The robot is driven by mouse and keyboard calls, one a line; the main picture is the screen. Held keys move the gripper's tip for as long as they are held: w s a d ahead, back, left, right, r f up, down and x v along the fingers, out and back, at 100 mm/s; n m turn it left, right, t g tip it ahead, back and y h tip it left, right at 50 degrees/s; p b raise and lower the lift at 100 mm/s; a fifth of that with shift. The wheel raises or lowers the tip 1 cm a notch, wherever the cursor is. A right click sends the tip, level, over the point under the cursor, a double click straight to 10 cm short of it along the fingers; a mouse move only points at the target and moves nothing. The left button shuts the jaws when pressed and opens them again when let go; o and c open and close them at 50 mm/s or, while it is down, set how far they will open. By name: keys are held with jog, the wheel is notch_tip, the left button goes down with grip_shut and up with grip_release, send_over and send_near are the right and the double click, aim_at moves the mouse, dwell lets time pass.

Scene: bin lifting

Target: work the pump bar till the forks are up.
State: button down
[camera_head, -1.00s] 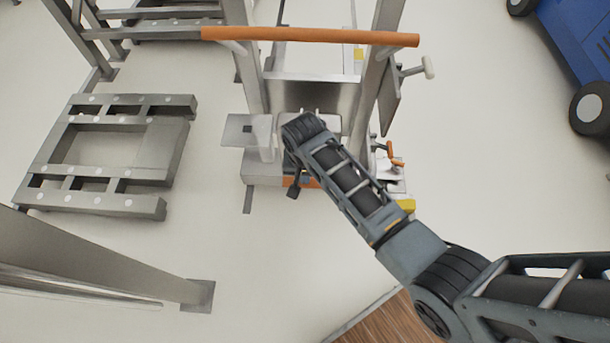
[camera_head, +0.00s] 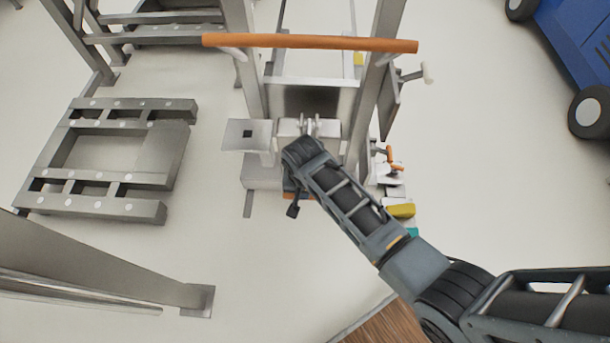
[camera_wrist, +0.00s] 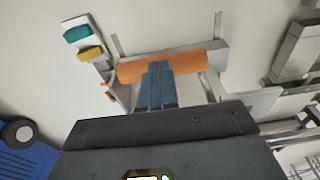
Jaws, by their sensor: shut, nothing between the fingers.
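The pump bar, an orange cylinder (camera_wrist: 190,65), lies across the upper middle of the wrist view. In the head view only a scrap of orange (camera_head: 290,188) shows beside my wrist, low at the lifter's base. My gripper (camera_wrist: 160,66) is shut and empty, its blue fingers overlapping the middle of the bar in the wrist view. I cannot tell whether they touch it. In the head view my gripper is mostly hidden behind my wrist. The lifter's mast (camera_head: 378,75) stands behind my arm. I cannot clearly pick out the forks or their height.
A fixed orange handle (camera_head: 310,42) spans the lifter's top. A grey slotted frame (camera_head: 60,190) lies on the floor at left. Yellow (camera_head: 401,210) and teal blocks are right of the base. A blue wheeled machine (camera_head: 575,50) stands at upper right. Pale floor between is clear.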

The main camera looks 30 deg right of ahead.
jog(key=shift+s+a+r, duration=0.1)
jog(key=shift+s+a, duration=0.1)
notch_tip(320, 180, up, 8)
jog(key=shift+s+a, duration=0.2)
jog(key=shift+s, duration=0.1)
dwell(1.2)
jog(key=s+n+t+y, duration=0.1)
jog(key=s+n+t, duration=0.35)
jog(key=s, duration=1.15)
jog(key=s+d+r+n+t, duration=0.1)
jog(key=s+r+t, duration=0.3)
jog(key=r, duration=0.9)
jog(key=s+r+n+t, duration=0.2)
jog(key=s+r+t, duration=0.3)
jog(key=s+r, duration=0.6)
notch_tip(320, 180, up, 2)
jog(key=shift+d+r, duration=0.1)
jog(key=shift+d, duration=0.3)
